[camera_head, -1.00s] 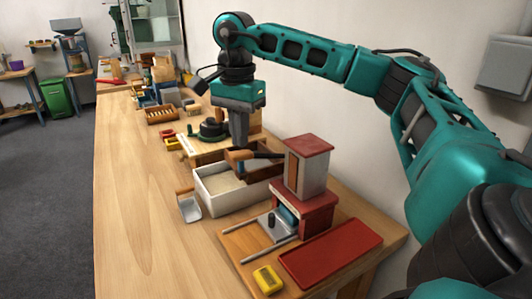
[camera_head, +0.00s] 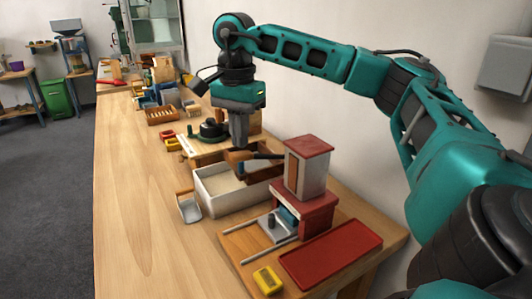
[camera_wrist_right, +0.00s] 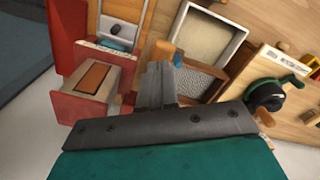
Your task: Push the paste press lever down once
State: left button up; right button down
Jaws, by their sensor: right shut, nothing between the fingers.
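The press (camera_head: 307,170) is a pale block with a red top and red base near the right end of the bench; it shows at the left in the wrist view (camera_wrist_right: 95,82). A dark lever-like bar (camera_head: 264,156) runs left from its side towards my right gripper. My right gripper (camera_head: 239,146) is shut and empty, pointing down at the bar's far end. Whether it touches the bar I cannot tell. In the wrist view the fingers (camera_wrist_right: 160,85) hide what lies beneath them. My left gripper is not in view.
A white bin (camera_head: 218,200) stands below the gripper, with a metal scoop (camera_head: 189,208) beside it. A red tray (camera_head: 332,254) and a yellow box (camera_head: 267,281) lie in front. A black round device (camera_head: 212,130) stands behind. The bench's left side (camera_head: 140,210) is clear.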

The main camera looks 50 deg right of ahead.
aim_at(240, 153)
dwell(0.6)
jog(key=shift+f, duration=0.25)
jog(key=shift+f+b, duration=0.6)
jog(key=shift+f, duration=0.25)
jog(key=shift+f+b, duration=0.55)
jog(key=shift+f, duration=0.55)
jog(key=shift+a+f+b, duration=0.2)
jog(key=shift+f+b, duration=0.45)
jog(key=shift+f, duration=0.5)
